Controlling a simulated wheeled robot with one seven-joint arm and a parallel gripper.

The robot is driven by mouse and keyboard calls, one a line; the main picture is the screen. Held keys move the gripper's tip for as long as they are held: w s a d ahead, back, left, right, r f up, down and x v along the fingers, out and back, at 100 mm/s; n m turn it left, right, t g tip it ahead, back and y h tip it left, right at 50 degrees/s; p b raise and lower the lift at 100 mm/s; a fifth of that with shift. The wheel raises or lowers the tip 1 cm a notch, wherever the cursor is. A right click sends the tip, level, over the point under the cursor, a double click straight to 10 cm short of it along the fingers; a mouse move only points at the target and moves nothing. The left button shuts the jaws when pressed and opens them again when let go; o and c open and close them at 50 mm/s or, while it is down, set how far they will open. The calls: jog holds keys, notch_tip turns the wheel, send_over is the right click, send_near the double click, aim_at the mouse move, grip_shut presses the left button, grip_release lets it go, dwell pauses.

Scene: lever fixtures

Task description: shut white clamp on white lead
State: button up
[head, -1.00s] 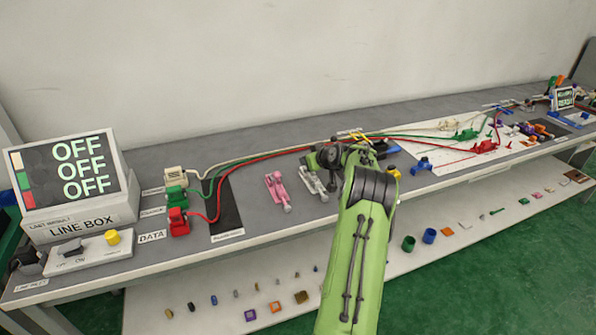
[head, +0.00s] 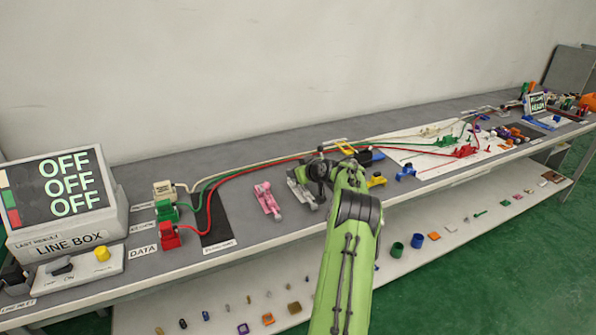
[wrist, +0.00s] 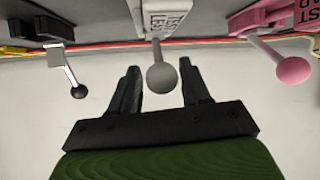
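My gripper (wrist: 160,66) is open. Its two dark fingers stand on either side of the grey ball at the end of a lever, with gaps between. The lever belongs to a whitish clamp (wrist: 168,16) with a lead label, cut off by the top of the wrist view. In the head view this pale clamp (head: 299,190) is partly hidden by my arm.
A pink clamp (head: 267,199) with a ball lever is close beside the pale clamp; it also shows in the wrist view (wrist: 280,62).

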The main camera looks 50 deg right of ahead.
jog(key=shift+s+r, duration=0.1)
jog(key=p+v, duration=0.1)
jog(key=v, duration=1.4)
jog(key=shift+s+p, duration=0.25)
jog(key=shift+p, duration=0.15)
jog(key=shift+a+r, duration=0.1)
